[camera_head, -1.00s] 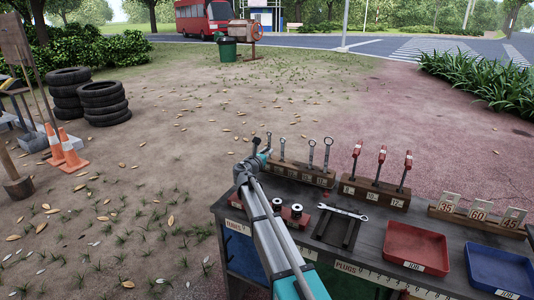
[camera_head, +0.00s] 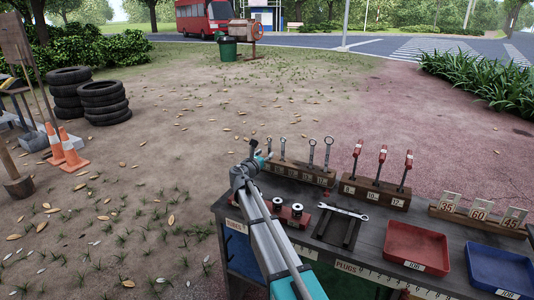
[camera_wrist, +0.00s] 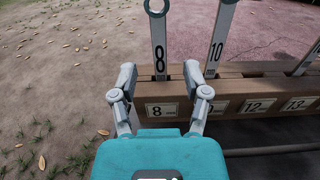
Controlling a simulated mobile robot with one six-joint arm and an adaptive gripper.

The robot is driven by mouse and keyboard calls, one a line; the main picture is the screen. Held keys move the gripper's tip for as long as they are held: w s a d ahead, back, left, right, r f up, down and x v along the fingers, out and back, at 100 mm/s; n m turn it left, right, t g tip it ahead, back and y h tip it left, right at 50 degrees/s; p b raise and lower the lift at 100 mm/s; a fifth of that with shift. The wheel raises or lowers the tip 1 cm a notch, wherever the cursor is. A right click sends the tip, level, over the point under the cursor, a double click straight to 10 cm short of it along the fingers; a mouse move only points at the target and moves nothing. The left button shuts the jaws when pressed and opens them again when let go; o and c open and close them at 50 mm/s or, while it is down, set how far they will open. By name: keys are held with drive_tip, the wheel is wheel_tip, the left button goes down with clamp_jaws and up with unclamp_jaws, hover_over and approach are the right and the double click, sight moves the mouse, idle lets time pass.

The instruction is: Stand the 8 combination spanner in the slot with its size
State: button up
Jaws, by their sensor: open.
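The spanner marked 8 (camera_wrist: 159,50) stands upright in the wooden rack (camera_wrist: 235,107), behind the label reading 8 (camera_wrist: 161,110). Its foot is in the slot above that label; its top ring is cut off by the frame edge. My gripper (camera_wrist: 162,78) is open, with one finger on each side of the spanner and a gap visible on both sides. In the head view my gripper (camera_head: 256,156) is at the left end of the rack (camera_head: 303,173), next to the leftmost spanner (camera_head: 269,146).
A spanner marked 10 (camera_wrist: 218,40) stands just right of my right finger. More spanners stand further along the rack. A second block (camera_head: 373,193) holds red-topped tools. Another spanner (camera_head: 344,211) lies flat on the bench, near red (camera_head: 414,247) and blue (camera_head: 500,270) trays.

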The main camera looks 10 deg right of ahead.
drive_tip(key=shift+v, duration=2.5)
drive_tip(key=shift+r, duration=0.1)
